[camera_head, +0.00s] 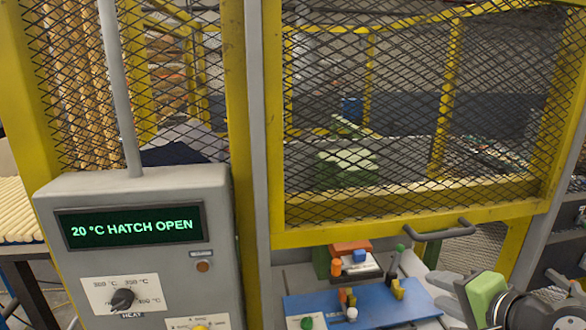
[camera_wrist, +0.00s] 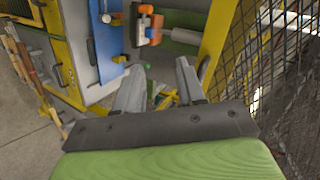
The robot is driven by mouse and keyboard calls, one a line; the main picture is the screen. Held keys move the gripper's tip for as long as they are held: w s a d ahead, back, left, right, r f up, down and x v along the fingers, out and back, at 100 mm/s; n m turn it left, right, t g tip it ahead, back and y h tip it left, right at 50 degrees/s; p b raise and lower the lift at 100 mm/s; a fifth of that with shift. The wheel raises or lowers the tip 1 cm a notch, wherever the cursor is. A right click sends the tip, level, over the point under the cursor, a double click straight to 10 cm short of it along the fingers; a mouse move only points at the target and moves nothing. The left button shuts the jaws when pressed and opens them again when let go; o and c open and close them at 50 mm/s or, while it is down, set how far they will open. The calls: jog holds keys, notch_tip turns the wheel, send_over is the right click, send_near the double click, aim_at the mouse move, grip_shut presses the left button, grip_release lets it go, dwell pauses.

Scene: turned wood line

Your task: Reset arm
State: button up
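My gripper (camera_head: 452,300) is at the lower right of the head view, in front of the yellow mesh guard. In the wrist view its two fingers (camera_wrist: 157,85) stand apart with nothing visible between them, so it is open and empty. The green pad at its base shows in both views. The rest of my arm runs off the lower right edge of the head view.
A control box (camera_head: 135,250) reads "20 °C HATCH OPEN" and has a dial. The yellow mesh hatch (camera_head: 400,225) has a grey handle (camera_head: 442,232). Below it lies a blue board (camera_head: 375,306) with small coloured parts and an orange-topped device (camera_head: 350,247).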

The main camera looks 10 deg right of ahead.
jog(key=a+f+n+g+b, duration=0.25)
jog(key=a+f+n, duration=0.25)
jog(key=a+f, duration=0.3)
jog(key=s+a+f+n+g+h+b, duration=0.1)
jog(key=s+a+f+n+g, duration=0.1)
jog(key=s, duration=0.5)
jog(key=s+a+f+n+g+b, duration=0.2)
jog(key=s+a+f+n, duration=0.2)
jog(key=s+a+n, duration=0.2)
jog(key=shift+s+a+f+n+h, duration=0.15)
jog(key=shift+s+f+n+h, duration=0.2)
jog(key=shift+s, duration=0.25)
jog(key=shift+r, duration=0.15)
